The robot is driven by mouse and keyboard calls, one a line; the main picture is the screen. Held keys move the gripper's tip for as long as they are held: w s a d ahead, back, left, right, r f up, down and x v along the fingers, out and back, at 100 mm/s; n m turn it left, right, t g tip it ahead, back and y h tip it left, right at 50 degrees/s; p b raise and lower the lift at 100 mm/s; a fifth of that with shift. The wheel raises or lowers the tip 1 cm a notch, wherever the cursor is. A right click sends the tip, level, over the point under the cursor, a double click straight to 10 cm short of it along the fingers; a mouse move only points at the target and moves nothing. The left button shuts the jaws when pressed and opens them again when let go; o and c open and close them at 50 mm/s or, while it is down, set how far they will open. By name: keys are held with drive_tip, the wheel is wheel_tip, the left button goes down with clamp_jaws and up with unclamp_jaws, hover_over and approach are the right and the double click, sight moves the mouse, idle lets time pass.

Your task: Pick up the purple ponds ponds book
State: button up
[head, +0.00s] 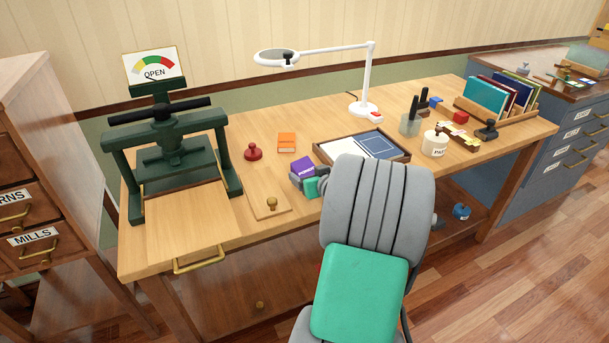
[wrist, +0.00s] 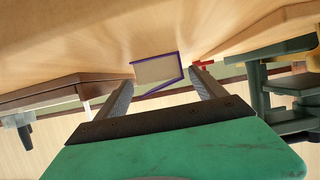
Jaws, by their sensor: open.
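The small purple book (head: 303,169), with white lettering on its cover, is on the wooden workbench (head: 225,250), left of the dark-framed tray. In the wrist view the purple-edged book (wrist: 158,70) shows its pale page side between my two fingers. My gripper (head: 303,185) is beside the book in the head view, partly hidden behind my grey arm. In the wrist view my gripper (wrist: 164,88) is open, one finger on each side of the book. I cannot tell whether either finger touches it.
A wooden board with a knob (head: 270,205), a red knobbed stamp (head: 253,152) and an orange book (head: 286,142) lie near the purple book. A green press (head: 165,150) stands at left. The framed tray (head: 362,147) and a white lamp (head: 362,105) are at right.

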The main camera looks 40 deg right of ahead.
sight(308, 173)
drive_tip(key=x, duration=0.3)
drive_tip(key=shift+w+f, duration=0.1)
drive_tip(key=shift+f, duration=0.05)
drive_tip(key=shift+a, duration=0.1)
drive_tip(key=c, duration=1.6)
